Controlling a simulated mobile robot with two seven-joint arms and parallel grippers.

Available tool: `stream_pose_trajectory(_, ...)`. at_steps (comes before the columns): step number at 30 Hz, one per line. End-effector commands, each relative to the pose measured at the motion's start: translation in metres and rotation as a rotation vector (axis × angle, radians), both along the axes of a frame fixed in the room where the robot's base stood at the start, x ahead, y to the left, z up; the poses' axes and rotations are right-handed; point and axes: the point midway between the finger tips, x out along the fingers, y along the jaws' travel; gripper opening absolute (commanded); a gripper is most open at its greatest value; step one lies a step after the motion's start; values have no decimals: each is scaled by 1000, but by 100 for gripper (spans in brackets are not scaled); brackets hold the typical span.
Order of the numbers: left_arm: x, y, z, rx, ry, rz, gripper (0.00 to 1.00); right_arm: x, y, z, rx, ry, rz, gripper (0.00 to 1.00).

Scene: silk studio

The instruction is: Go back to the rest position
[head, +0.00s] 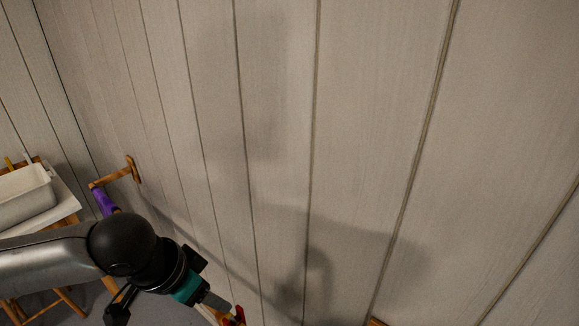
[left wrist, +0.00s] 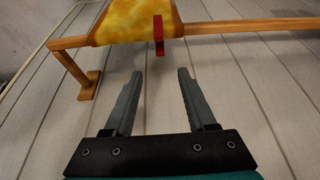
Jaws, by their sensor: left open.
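My left gripper (left wrist: 160,76) is open in the left wrist view, with nothing between its two grey fingers. Past the fingertips, a yellow mottled cloth (left wrist: 125,22) hangs on a wooden rail (left wrist: 240,26), with a red clip (left wrist: 158,35) at its edge. The clip appears apart from the fingers. In the head view my left arm comes in from the left, and the gripper (head: 222,306) is low in the picture near the wall. A small red thing (head: 239,316) shows by its tip, partly cut off. My right gripper is not in view.
A pale panelled wall (head: 350,120) fills most of the head view. At left, a white tub (head: 25,195) stands on a small wooden-legged table. A wooden wall bracket (head: 128,172) has something purple (head: 104,201) hanging by it. Another wooden bracket (left wrist: 78,65) shows in the left wrist view.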

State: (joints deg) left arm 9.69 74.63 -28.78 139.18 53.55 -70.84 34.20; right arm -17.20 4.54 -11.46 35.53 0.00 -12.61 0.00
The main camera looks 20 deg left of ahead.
Motion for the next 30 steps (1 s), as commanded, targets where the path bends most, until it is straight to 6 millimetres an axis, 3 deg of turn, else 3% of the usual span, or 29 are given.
stream_pose_trajectory(5, -1, -11, -7, -14, -7, -24, 56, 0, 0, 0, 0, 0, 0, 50)
stream_pose_trajectory(12, -8, -54, -31, -58, -65, -89, 56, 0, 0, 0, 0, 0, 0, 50)
stream_pose_trajectory(18, -18, -76, -51, -70, -100, -66, 56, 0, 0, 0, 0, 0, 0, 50)
stream_pose_trajectory(23, -33, -81, -67, -58, -93, 1, 56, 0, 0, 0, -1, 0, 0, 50)
stream_pose_trajectory(30, -68, -73, -92, -5, -20, 132, 56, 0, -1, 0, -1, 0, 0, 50)
